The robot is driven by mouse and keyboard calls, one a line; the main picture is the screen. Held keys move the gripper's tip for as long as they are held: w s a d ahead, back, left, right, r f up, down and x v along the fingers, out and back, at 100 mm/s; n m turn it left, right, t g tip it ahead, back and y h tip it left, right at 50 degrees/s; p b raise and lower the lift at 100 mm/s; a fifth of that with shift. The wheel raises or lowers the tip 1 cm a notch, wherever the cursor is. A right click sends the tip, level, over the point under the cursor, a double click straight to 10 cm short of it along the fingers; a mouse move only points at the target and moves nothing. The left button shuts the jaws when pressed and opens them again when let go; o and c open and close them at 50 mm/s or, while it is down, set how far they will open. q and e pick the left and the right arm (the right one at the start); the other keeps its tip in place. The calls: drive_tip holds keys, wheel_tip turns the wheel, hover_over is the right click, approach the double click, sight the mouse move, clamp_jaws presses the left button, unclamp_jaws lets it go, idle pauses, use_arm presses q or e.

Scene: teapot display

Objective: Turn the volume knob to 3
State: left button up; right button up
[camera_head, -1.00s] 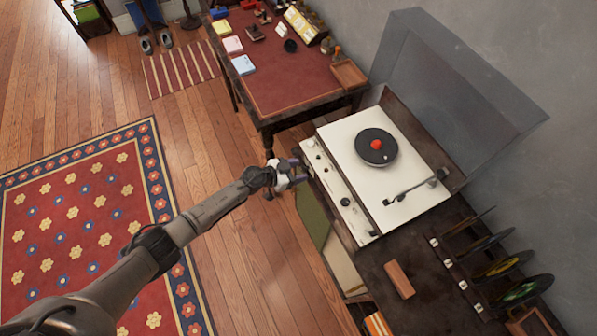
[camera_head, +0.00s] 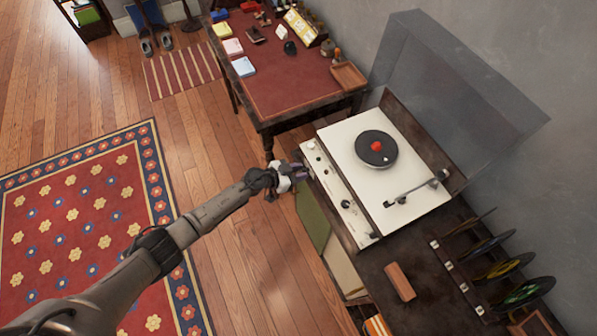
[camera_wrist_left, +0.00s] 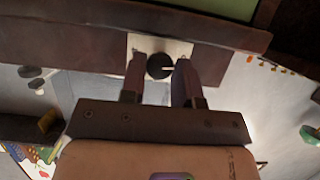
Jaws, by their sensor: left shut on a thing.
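A record player (camera_head: 350,135) with a cream top stands at the right in the head view. Its front panel (camera_head: 345,188) carries several knobs. In the left wrist view a round black knob (camera_wrist_left: 160,66) with a white pointer line sits on a cream plate (camera_wrist_left: 160,43). The pointer line points right in that picture. My left gripper (camera_wrist_left: 160,70) has a finger on each side of the knob and is shut on it. No scale numbers are readable. My right gripper is out of view.
The clear lid (camera_head: 455,75) stands raised behind the player. A red-topped desk (camera_head: 285,85) is just beyond it. A reddish-brown block (camera_head: 399,281) and several upright records (camera_head: 495,265) are at the near right. The wooden floor left of the player is free.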

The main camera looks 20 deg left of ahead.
use_arm(q)
drive_tip(key=shift+s+d+m+t+y+p, duration=0.1)
drive_tip(key=shift+m+t+y+p, duration=0.5)
drive_tip(key=shift+m, duration=0.35)
drive_tip(key=shift+s+d+m+t+y+p, duration=0.1)
drive_tip(key=shift+m+t+y+p, duration=0.25)
drive_tip(key=shift+m+p, duration=0.45)
drive_tip(key=shift+a, duration=0.1)
drive_tip(key=o, duration=0.9)
drive_tip(key=shift+w, duration=0.1)
